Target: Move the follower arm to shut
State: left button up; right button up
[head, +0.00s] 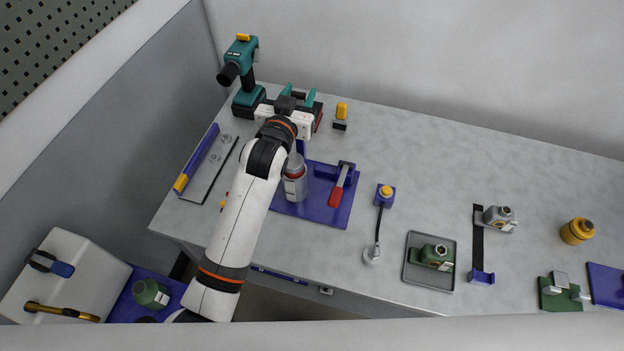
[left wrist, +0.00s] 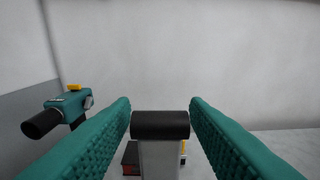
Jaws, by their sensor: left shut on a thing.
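My left gripper (head: 298,96) reaches over the back left of the bench, its teal fingers pointing away toward the back wall. A red-handled lever (head: 340,188) lies on a blue base plate (head: 318,208) nearer the front. My right gripper is not in view.
A teal drill (head: 245,75) stands left of my gripper and a small yellow-topped block (head: 341,115) right of it. My left arm passes beside a grey-and-red canister (head: 296,182). A yellow-button box (head: 386,194) and a grey tray (head: 430,280) lie further right. The back middle is clear.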

pick_arm(q)
jog(key=shift+s+a+f+p, duration=0.15)
jog(key=shift+s+p, duration=0.1)
jog(key=shift+s, duration=0.25)
jog(key=shift+s+a+f+p, duration=0.1)
jog(key=shift+s+a+p, duration=0.1)
jog(key=shift+s, duration=0.3)
jog(key=shift+s+f, duration=0.1)
jog(key=shift+s, duration=0.1)
jog(key=s, duration=0.1)
jog(key=s+f, duration=0.1)
jog(key=s+a+p, duration=0.1)
jog(key=shift+s+f, duration=0.25)
jog(key=shift+s, duration=0.05)
jog(key=shift+a, duration=0.1)
